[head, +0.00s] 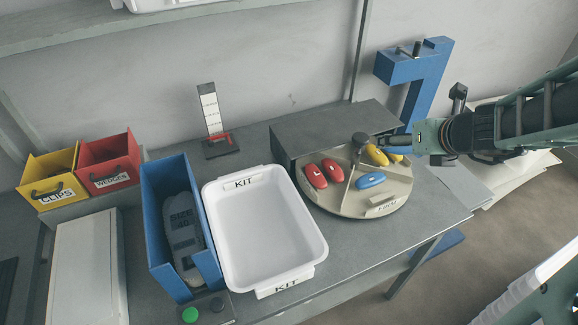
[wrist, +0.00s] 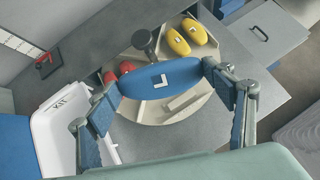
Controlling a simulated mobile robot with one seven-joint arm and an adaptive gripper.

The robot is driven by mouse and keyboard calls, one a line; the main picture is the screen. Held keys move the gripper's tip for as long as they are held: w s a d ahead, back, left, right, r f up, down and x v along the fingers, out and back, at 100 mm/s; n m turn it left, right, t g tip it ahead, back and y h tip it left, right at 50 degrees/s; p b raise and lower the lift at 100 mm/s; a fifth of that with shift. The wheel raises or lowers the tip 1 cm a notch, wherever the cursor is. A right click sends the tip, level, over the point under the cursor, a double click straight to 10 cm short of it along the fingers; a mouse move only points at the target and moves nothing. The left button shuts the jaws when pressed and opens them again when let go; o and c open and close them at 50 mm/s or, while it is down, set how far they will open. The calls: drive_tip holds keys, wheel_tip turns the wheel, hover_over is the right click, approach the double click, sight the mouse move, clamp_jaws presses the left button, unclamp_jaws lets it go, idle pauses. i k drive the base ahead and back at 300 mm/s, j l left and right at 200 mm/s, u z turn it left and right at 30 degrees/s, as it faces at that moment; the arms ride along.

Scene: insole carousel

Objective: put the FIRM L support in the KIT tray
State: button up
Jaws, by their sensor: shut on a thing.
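My gripper (wrist: 158,80) is shut on a blue oval support (wrist: 180,72) with a white L on its face, the fingers at its two ends. It is held close to the wrist camera, over the carousel. In the head view my gripper (head: 394,141) is above the back right of the carousel, and I cannot clearly pick out the held support there. Another blue support (head: 371,180) lies on the round beige carousel (head: 345,203). The white KIT tray (head: 262,228) stands left of the carousel and looks empty; its edge also shows in the wrist view (wrist: 48,125).
Two red supports (head: 325,173) and two yellow supports (head: 378,156) lie on the carousel around a dark knob (head: 361,139). Left of the tray are a blue bin (head: 158,230) with grey pieces, a yellow CLIPS bin (head: 45,180) and a red WEDGES bin (head: 108,165).

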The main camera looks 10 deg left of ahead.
sight(247, 244)
drive_tip(key=u, duration=1.9)
drive_tip(key=k+l+u, duration=0.4)
drive_tip(key=l, duration=0.25)
drive_tip(key=i, duration=0.25)
